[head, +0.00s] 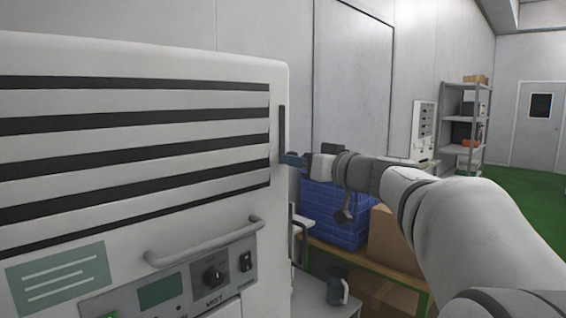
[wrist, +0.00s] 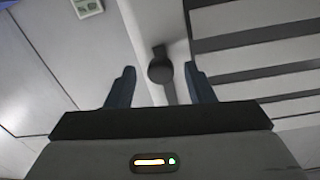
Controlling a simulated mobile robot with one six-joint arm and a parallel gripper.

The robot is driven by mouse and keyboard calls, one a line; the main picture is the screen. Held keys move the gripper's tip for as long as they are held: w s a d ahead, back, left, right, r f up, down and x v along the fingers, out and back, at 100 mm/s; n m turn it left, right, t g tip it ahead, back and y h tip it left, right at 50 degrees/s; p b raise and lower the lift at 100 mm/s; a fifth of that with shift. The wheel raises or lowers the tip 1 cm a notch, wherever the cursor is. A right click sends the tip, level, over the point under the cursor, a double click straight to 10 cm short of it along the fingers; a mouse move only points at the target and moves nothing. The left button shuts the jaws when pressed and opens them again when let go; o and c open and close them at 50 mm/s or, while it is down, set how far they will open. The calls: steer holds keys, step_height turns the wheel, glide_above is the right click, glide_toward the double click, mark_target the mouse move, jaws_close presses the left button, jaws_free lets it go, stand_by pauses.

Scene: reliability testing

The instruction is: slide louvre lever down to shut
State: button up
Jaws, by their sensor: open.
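The white cabinet (head: 135,185) fills the left of the head view. Its louvre (head: 130,125) shows white slats with dark gaps between them; the slats also show at right in the wrist view (wrist: 255,55). A dark upright slot (head: 282,125) runs beside the louvre at the cabinet's right edge. In the wrist view the dark round lever knob (wrist: 160,71) stands between my two blue fingers, with space on both sides. My gripper (wrist: 160,85) is open; in the head view it (head: 289,159) is at the slot's lower part and hides the lever.
Below the louvre are a grey bar handle (head: 203,241) and a control panel with a MIST knob (head: 214,276). Behind my arm stand a blue crate (head: 335,225), a cardboard box (head: 395,245) and a dark mug (head: 337,287).

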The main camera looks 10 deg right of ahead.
steer(key=b+v, duration=0.1)
steer(key=v, duration=0.4)
steer(key=shift+s, duration=0.15)
steer(key=shift+d, duration=0.1)
steer(key=s+a+f+m+g+h+p, duration=0.1)
steer(key=s+a+f+g, duration=0.35)
steer(key=f, duration=0.45)
steer(key=s+a+f+m+g+h+p, duration=0.1)
steer(key=s+a+f+g, duration=0.3)
steer(key=f, duration=0.5)
steer(key=s+f+m+g+h+p, duration=0.1)
steer(key=s+f+g+h, duration=0.3)
steer(key=s+f, duration=0.9)
steer(key=shift+d+f+m+g+h+p, duration=0.4)
steer(key=shift+d+f+h+p, duration=0.25)
steer(key=shift+h, duration=0.55)
steer(key=shift+a+r, duration=0.1)
steer(key=shift+a, duration=0.05)
